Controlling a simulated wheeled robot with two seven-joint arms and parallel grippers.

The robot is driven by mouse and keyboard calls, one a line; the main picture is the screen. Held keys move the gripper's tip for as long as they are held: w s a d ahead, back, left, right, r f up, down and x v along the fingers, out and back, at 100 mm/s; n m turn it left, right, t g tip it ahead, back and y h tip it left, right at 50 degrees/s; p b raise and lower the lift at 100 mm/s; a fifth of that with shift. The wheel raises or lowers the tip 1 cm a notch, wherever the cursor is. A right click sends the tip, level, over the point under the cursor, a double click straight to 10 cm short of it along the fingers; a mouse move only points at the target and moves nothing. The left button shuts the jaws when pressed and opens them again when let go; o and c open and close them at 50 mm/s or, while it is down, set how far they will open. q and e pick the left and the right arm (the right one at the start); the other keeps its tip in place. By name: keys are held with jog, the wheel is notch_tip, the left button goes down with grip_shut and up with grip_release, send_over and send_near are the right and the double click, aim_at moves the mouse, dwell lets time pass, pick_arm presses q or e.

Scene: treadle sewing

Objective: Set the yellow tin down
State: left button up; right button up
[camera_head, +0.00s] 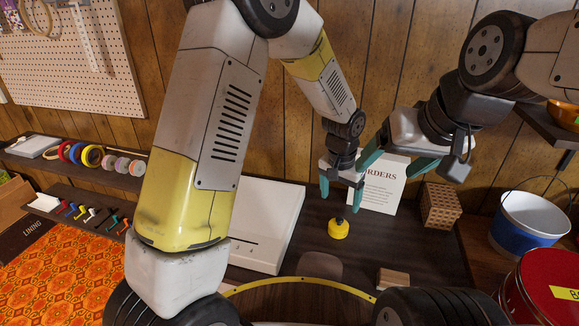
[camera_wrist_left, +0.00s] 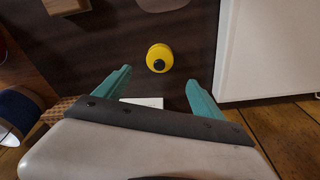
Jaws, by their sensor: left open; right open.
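The yellow tin (camera_head: 339,229) with a small black top stands upright on the dark tabletop (camera_head: 330,262). My left gripper (camera_head: 341,200) is open above the tin, pointing down, and its fingers are clear of it. In the left wrist view the tin (camera_wrist_left: 158,60) lies beyond the open fingertips (camera_wrist_left: 158,86), with nothing between them. My right gripper (camera_head: 388,170) is open and empty, to the right of the left gripper, in front of a white sign.
The white sign (camera_head: 380,188) and a woven brown box (camera_head: 440,206) stand behind and right of the tin. A white panel (camera_head: 265,222) lies to the left, a small wooden block (camera_head: 393,279) in front. A blue-white bucket (camera_head: 530,222) and a red tin (camera_head: 545,290) are at the right.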

pick_arm(q)
jog(key=s+a+r+n+t+h, duration=0.1)
jog(key=s+a+r+n, duration=0.1)
jog(key=a+r, duration=0.55)
jog(key=s+a+r+n+t, duration=0.1)
jog(key=s+a+r, duration=0.2)
jog(key=a+r, duration=0.45)
jog(key=s+a+r+n+t, duration=0.1)
jog(key=s+a+r, duration=0.3)
jog(key=s, duration=0.2)
jog(key=s+a+r+n+t, duration=0.1)
jog(key=s+a+r+n, duration=0.1)
jog(key=s+a+r, duration=0.2)
jog(key=s, duration=0.3)
jog(key=shift+s+a+r+t, duration=0.2)
jog(key=shift+s+a+t, duration=0.1)
jog(key=shift+a+t, duration=0.1)
